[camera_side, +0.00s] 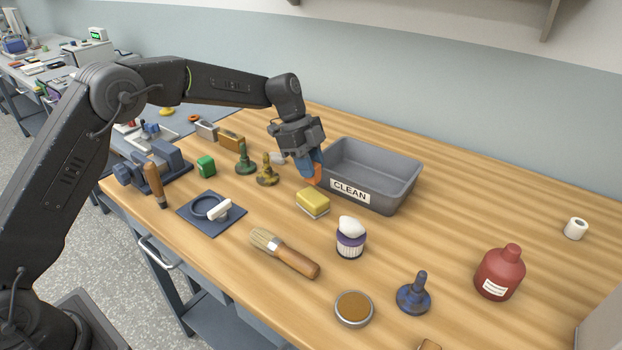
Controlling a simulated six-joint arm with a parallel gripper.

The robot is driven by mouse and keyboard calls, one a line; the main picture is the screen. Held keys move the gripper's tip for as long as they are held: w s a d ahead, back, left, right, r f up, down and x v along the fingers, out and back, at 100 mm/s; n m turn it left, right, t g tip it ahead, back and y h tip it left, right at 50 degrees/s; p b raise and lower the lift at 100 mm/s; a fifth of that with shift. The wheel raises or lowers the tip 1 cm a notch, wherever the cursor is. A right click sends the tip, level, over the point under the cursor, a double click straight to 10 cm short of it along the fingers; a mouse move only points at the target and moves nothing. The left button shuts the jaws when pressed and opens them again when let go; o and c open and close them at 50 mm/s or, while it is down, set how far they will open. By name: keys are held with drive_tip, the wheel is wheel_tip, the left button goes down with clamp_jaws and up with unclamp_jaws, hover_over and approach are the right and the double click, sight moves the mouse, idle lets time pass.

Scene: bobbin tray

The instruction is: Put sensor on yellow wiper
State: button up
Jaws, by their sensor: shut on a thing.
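My gripper (313,176) points down over the bench, just left of the grey bin and slightly above the yellow wiper. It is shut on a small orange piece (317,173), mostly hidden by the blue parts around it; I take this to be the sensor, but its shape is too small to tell. The yellow wiper (313,201), a yellow block with a pale underside, lies flat on the wood below the gripper. The orange piece appears apart from the wiper.
The grey bin (396,198) labelled CLEAN stands close to the gripper's right. Brass (267,172) and green (244,161) stamp-like pieces stand to the left. A brush (285,254), a purple-white jar (351,241) and a red bottle (500,273) are nearer the front.

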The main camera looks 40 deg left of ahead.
sight(311, 180)
drive_tip(key=shift+f, duration=2.05)
drive_tip(key=o, duration=0.9)
drive_tip(key=shift+f, duration=0.15)
